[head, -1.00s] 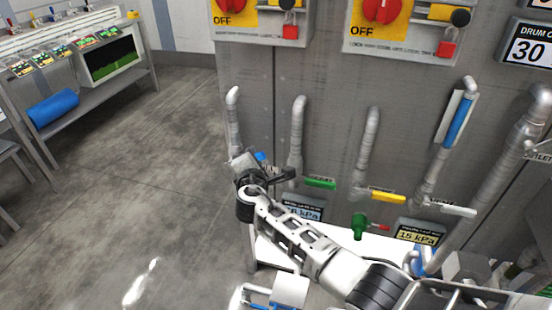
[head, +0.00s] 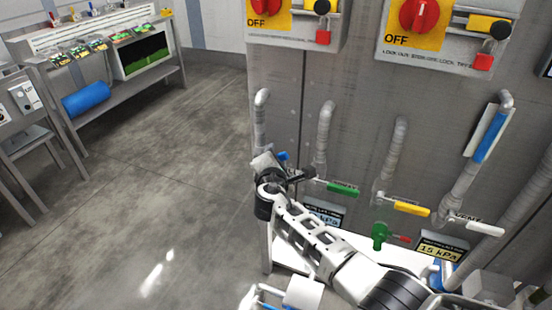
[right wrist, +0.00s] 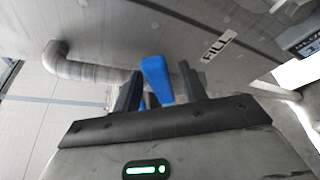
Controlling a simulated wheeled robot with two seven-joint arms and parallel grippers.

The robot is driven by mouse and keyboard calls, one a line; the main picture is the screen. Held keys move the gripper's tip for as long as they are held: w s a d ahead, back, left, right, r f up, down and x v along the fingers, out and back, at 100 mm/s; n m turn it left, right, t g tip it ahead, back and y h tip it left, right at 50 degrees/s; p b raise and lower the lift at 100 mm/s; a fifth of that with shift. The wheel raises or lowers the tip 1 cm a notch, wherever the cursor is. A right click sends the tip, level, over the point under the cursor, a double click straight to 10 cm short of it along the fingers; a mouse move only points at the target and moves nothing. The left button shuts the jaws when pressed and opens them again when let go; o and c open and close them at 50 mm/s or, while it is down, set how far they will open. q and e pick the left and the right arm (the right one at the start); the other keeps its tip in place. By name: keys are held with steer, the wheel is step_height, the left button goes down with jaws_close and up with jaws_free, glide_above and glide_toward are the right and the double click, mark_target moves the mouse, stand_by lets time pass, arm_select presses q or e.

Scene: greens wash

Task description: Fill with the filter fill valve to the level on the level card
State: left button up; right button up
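The blue lever of the fill valve (right wrist: 157,78) stands between the fingers of my right gripper (right wrist: 160,88) in the right wrist view. The fingers are apart, with a gap showing on the right of the lever; contact on the left is hard to tell. A FILL label (right wrist: 217,45) is on the panel beside it. In the head view my right gripper (head: 288,172) is at the leftmost pipe (head: 261,120), and only a bit of the blue lever (head: 284,156) shows. I cannot make out the level card.
Green (head: 343,188), yellow (head: 411,208) and white (head: 485,229) levers sit to the right. A blue strip on a white plate (head: 488,134) lies along another pipe. Lockout switches (head: 420,15) are above. The floor (head: 180,190) at left is clear; a bench (head: 130,85) stands beyond.

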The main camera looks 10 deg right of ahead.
arm_select(q)
steer(key=shift+s, duration=0.1)
arm_select(e)
steer(key=shift+s+r, duration=0.1)
steer(key=shift+s, duration=0.15)
arm_select(q)
steer(key=shift+a+r+p, duration=0.15)
steer(key=shift+r+p, duration=0.35)
steer(key=shift+p, duration=0.55)
arm_select(e)
steer(key=v, duration=1.5)
steer(key=shift+s, duration=0.2)
steer(key=shift+a, duration=0.1)
arm_select(q)
steer(key=shift+s+f, duration=0.1)
steer(key=shift+s, duration=0.05)
arm_select(e)
steer(key=shift+s, duration=0.1)
